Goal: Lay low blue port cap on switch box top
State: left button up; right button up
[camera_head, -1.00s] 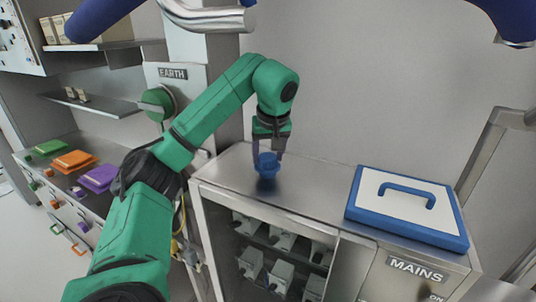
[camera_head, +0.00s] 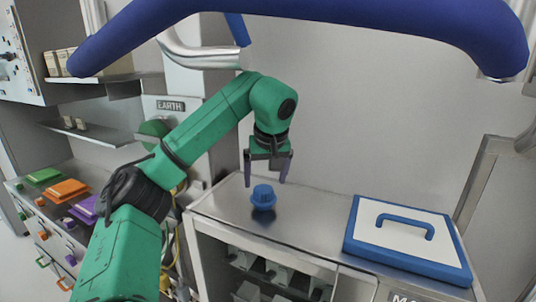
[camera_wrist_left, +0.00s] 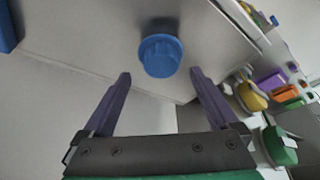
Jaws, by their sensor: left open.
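The blue port cap (camera_head: 263,197) stands on the steel top of the switch box (camera_head: 311,222), left of its middle. My left gripper (camera_head: 268,180) is open and empty, just above and behind the cap in the head view. In the left wrist view the cap (camera_wrist_left: 160,53) lies beyond and between the two purple fingertips (camera_wrist_left: 161,76), apart from both. The steel top fills much of that view. My right gripper does not show in either view.
A white panel with a blue rim and blue handle (camera_head: 408,246) lies on the right of the switch box top. Green, orange (camera_head: 62,191) and purple flat pieces lie on the left counter. A thick blue pipe (camera_head: 300,18) crosses overhead. The top between cap and panel is clear.

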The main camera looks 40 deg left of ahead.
pick_arm(q)
jog(key=v, duration=0.8)
jog(key=shift+r, duration=0.2)
jog(key=shift+s, duration=0.1)
